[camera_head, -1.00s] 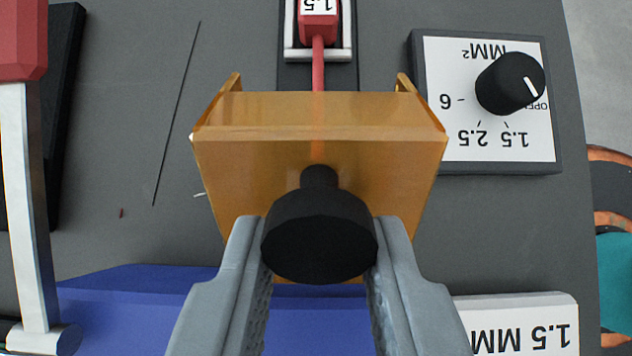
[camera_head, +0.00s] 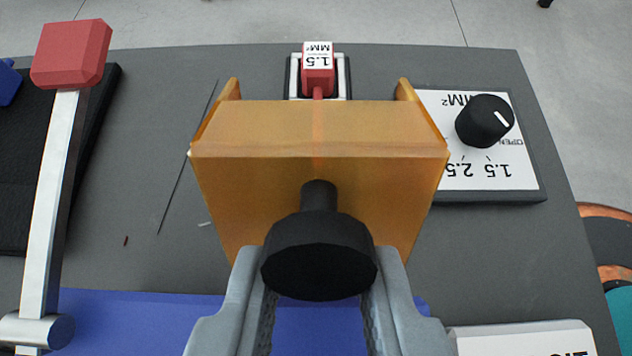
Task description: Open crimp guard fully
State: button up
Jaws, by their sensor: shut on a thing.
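The crimp guard (camera_head: 290,130) is a translucent amber cover in the middle of the view, with a black round knob (camera_head: 318,270) on its near face. My gripper (camera_head: 318,285) is shut on the knob, one grey finger on each side. A red wire with a block labelled 1.5 MM² (camera_head: 318,72) sits in a holder behind the guard, and the wire shows faintly through the amber. The guard hides what lies directly under it.
A lever with a red handle (camera_head: 70,55) stands at left. A dial (camera_head: 484,122) on a white scale panel is at right. A blue part (camera_head: 120,315) and a white labelled block (camera_head: 520,340) lie in front. The grey panel ends at a far edge, with floor beyond.

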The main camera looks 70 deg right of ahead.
jog(key=shift+s+a+f+h, duration=0.1)
jog(key=shift+a+f+h, duration=0.05)
jog(key=shift+a+h, duration=0.25)
jog(key=shift+s+a+f+h, duration=0.1)
jog(key=shift+a+f+h, duration=0.05)
jog(key=shift+a+h, duration=0.2)
jog(key=shift+c, duration=0.2)
jog(key=shift+a+t, duration=0.1)
jog(key=shift+t, duration=0.2)
jog(key=shift+s+a+f+h, duration=0.15)
jog(key=shift+a+f+h, duration=0.2)
jog(key=shift+h, duration=0.1)
grip_shut()
jog(key=shift+s+a+f+h, duration=0.1)
jog(key=shift+a+f+h, duration=0.2)
jog(key=shift+h, duration=0.2)
jog(key=shift+c, duration=0.9)
grip_release()
jog(key=o, duration=0.8)
jog(key=shift+r, duration=0.1)
